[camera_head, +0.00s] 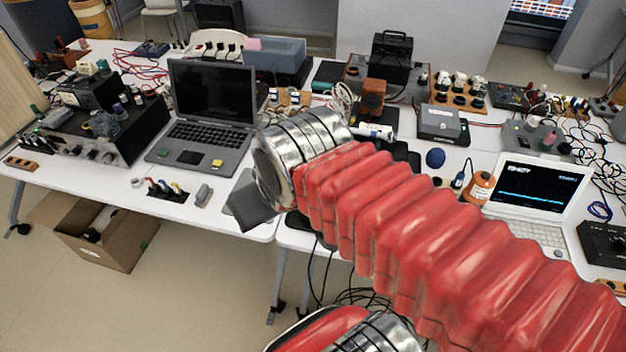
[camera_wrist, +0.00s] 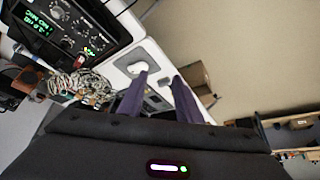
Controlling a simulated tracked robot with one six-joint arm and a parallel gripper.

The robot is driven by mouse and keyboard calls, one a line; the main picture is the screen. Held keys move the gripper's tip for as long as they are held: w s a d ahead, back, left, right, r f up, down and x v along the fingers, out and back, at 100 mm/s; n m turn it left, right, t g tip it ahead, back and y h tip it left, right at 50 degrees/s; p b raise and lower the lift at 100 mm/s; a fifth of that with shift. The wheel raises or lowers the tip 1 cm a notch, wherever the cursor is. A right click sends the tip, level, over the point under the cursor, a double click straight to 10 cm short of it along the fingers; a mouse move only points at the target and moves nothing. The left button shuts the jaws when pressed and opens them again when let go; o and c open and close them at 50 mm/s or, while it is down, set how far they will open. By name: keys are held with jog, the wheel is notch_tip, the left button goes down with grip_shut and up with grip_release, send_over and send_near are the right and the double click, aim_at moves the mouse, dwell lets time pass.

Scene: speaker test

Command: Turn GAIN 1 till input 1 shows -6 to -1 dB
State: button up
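In the wrist view my gripper (camera_wrist: 160,76) shows two dark purple fingers standing well apart, with nothing held between them. A white table edge and floor show beyond the fingertips. A black device (camera_wrist: 75,25) with several knobs and a green lit display (camera_wrist: 38,18) is at the upper left of that view, apart from the fingers. Its labels are too small to read, so I cannot tell which knob is GAIN 1 or what input 1 shows. In the head view a black unit with front knobs (camera_head: 95,152) stands on the left table.
An open dark laptop (camera_head: 213,105) stands right of the black unit. A white laptop (camera_head: 535,190) with a lit screen is on the right table. Cables, boxes and small parts crowd both tables. A cardboard box (camera_head: 110,245) lies on the floor below the left table.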

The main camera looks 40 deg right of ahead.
jog(key=shift+o, duration=0.7)
jog(key=shift+d, duration=0.15)
jog(key=w+d+f+m+g, duration=0.2)
jog(key=w+d+f+m, duration=0.2)
jog(key=w+d, duration=0.3)
jog(key=w+d+f+m+g, duration=0.3)
jog(key=w+d, duration=0.5)
jog(key=d, duration=0.7)
notch_tip(320, 180, down, 2)
jog(key=shift+d+f+m+g, duration=0.1)
jog(key=shift+d+m+g, duration=0.2)
jog(key=shift+m, duration=0.3)
jog(key=shift+w+f, duration=0.1)
jog(key=shift+f, duration=0.05)
notch_tip(320, 180, down, 14)
jog(key=shift+r, duration=0.25)
jog(key=shift+c, duration=0.2)
